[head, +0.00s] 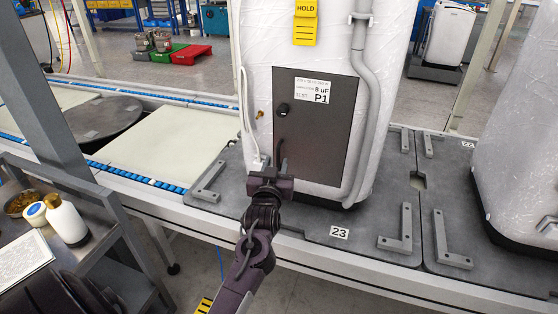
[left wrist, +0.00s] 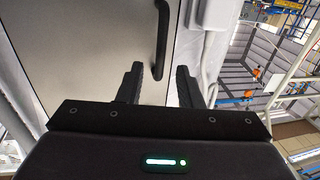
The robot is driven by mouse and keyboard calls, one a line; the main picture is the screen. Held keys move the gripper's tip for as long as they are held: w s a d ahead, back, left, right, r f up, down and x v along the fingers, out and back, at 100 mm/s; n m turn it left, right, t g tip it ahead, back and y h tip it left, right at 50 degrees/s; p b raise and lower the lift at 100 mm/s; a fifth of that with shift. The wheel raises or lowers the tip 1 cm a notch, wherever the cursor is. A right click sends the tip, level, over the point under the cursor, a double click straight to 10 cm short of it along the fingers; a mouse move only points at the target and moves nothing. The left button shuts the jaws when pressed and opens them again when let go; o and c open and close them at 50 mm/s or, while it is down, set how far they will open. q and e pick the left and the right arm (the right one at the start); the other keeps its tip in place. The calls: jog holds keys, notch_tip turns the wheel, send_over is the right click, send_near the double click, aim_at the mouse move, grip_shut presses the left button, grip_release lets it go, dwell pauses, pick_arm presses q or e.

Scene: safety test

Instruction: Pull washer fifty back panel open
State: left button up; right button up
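The washer (head: 392,90) is a tall white unit wrapped in film, standing on the line. Its dark grey back panel (head: 325,150) looks closed flat against the body. It bears a white label reading "8 uF P1" (head: 312,91), a black knob (head: 283,109) and a slim dark handle (head: 282,148). In the left wrist view the black handle (left wrist: 162,38) runs down the grey panel (left wrist: 95,45), its lower end between the fingertips. My left gripper (head: 271,168) is open at the panel's lower left; its spread fingers also show in the left wrist view (left wrist: 160,70). I cannot tell whether they touch the handle. My right gripper is out of view.
A grey hose (head: 360,110) runs down the washer's right side. Grey corner brackets (head: 400,230) stand on the dark pallet (head: 310,222) marked 23. Another wrapped unit (head: 520,150) stands at right. A cart with a white bottle (head: 66,218) is at left.

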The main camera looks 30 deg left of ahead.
pick_arm(q)
jog(key=shift+x, duration=1.3)
grip_shut()
